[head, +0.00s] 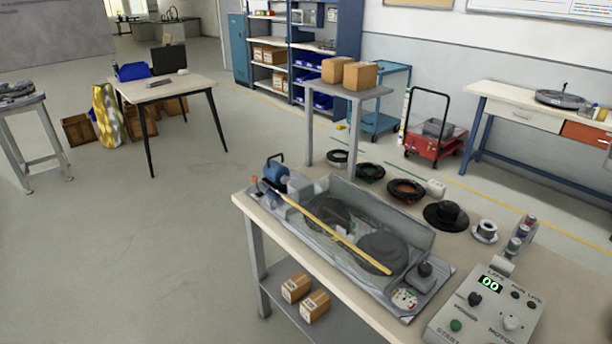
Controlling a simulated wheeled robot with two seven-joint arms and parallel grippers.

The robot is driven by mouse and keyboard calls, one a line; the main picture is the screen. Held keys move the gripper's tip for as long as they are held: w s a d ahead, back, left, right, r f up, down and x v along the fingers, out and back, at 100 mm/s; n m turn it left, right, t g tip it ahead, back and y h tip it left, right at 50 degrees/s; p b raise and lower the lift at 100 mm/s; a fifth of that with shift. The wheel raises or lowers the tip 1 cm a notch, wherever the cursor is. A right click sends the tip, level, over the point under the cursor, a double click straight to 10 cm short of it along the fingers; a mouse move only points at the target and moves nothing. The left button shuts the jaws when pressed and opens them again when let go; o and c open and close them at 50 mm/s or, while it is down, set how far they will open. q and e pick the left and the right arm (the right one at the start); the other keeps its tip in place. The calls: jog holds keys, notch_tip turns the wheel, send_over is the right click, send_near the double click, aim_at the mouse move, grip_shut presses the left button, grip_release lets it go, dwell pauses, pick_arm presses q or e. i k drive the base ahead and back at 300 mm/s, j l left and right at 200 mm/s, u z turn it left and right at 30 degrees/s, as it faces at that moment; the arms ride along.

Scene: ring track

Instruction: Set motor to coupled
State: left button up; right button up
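A ring track machine stands on the near table. A blue motor (275,171) with a black handle sits at its far left end. A small orange-tipped part (254,180) is beside the motor. A clear-walled grey housing (405,223) holds dark round parts (382,250), and a yellow rod (340,239) lies slanted across it. A grey control box (471,327) at the bottom right has a lit "00" display (490,284), a black knob (475,298), a green start button (456,325) and a pale knob (511,323) near the word MOTOR. Its setting is unreadable. Neither gripper is in view.
A small grey stand (347,90) with two boxes is behind. A red cart (435,140) and a bench (520,104) are farther back. Floor on the left is open.

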aim_at(277, 175)
jog(key=i+j+z, duration=0.15)
jog(key=i+j, duration=0.15)
jog(key=i+j+z, duration=0.1)
jog(key=i+j, duration=0.25)
jog(key=i+j+z, duration=0.15)
jog(key=i+j, duration=0.2)
jog(key=i+j+z, duration=0.15)
jog(key=i+j, duration=0.15)
jog(key=i+j+z, duration=0.1)
jog(key=i+j, duration=0.2)
jog(key=j, duration=0.2)
jog(key=i+j+z, duration=0.15)
jog(key=j, duration=0.3)
jog(key=i+j+z, duration=0.1)
jog(key=i+j, duration=0.25)
jog(key=j, duration=0.15)
jog(key=i+j+z, duration=0.15)
jog(key=j, duration=0.35)
jog(key=i, duration=0.05)
